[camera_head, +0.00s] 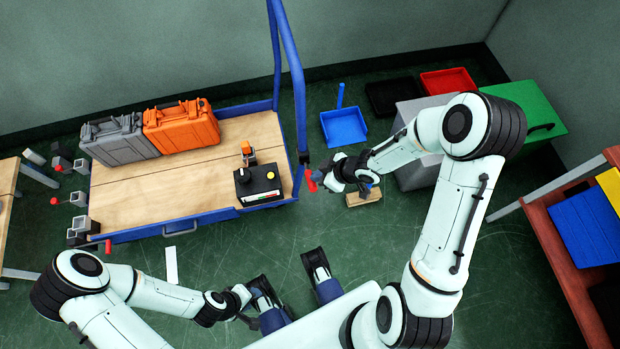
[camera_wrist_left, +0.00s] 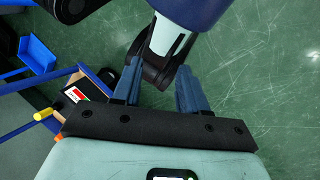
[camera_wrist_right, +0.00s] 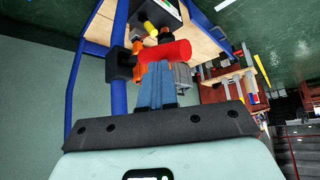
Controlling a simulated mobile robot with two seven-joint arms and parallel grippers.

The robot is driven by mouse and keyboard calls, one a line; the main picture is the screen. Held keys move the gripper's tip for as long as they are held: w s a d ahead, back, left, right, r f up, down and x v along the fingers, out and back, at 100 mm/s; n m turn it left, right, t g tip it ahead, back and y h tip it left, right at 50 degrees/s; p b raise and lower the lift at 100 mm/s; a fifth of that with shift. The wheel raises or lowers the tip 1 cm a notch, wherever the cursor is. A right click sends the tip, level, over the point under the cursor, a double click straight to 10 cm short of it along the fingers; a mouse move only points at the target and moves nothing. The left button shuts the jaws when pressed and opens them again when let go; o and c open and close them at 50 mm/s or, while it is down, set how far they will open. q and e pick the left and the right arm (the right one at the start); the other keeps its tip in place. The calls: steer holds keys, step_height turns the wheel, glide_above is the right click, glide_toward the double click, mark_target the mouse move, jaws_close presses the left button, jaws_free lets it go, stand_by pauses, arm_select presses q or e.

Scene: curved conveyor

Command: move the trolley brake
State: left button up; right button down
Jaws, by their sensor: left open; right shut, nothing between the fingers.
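The trolley (camera_head: 140,195) has a wooden deck and a blue frame. A red lever (camera_head: 311,180), which looks like the brake, sits at its right end, below the upright post. My right gripper (camera_head: 325,175) is right beside the lever. In the right wrist view, the fingers (camera_wrist_right: 156,80) are shut with nothing between them. The red lever (camera_wrist_right: 166,52) lies across their tips there; I cannot tell whether they touch. My left gripper (camera_wrist_left: 159,75) is open and empty, low near my own base, away from the trolley.
A grey case (camera_head: 118,142), an orange case (camera_head: 182,127) and a black box (camera_head: 258,186) stand on the trolley. A blue dustpan (camera_head: 344,127) lies on the floor behind my right gripper. A wooden block (camera_head: 363,196) lies below my right wrist. A table (camera_head: 565,255) stands right.

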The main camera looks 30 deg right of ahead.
steer(key=shift+w+a, duration=0.15)
steer(key=shift+a, duration=0.05)
step_height(320, 180, down, 5)
steer(key=b, duration=0.3)
steer(key=shift+r+b, duration=0.1)
steer(key=shift+b, duration=0.2)
steer(key=shift+s+d+r+p, duration=0.25)
steer(key=shift+s+d+p, duration=0.25)
steer(key=shift+s+p, duration=0.1)
steer(key=shift+s+d+r+p, duration=0.25)
steer(key=shift+s+d+p, duration=0.25)
steer(key=shift+s+p, duration=0.1)
